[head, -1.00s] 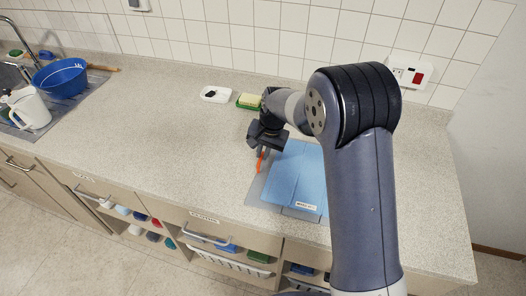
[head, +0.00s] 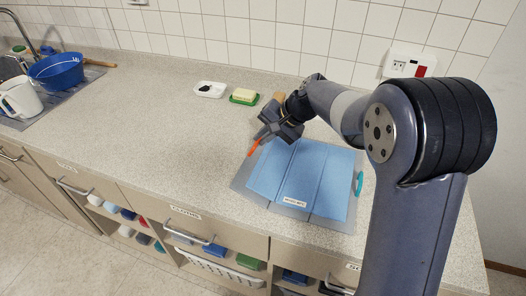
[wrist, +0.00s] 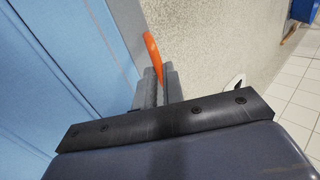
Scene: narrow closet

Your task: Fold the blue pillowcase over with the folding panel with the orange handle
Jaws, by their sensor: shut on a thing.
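The blue pillowcase (head: 300,178) lies spread on a grey folding board (head: 240,187) near the counter's front edge, with lengthwise crease lines and a white label at its front. The orange handle (head: 253,148) is at the board's left edge. My gripper (head: 262,138) is at that edge, shut on the orange handle, which also shows curved between the fingers in the wrist view (wrist: 152,48). The pillowcase (wrist: 60,70) fills the left of the wrist view. I cannot tell whether the left panel is raised. A teal handle (head: 359,183) is at the board's right edge.
A sponge on a green dish (head: 244,96) and a white dish (head: 209,90) stand behind the board. A blue basin (head: 57,71) and white jug (head: 22,98) are far left. The counter (head: 150,125) left of the board is clear. The tiled wall closes the back.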

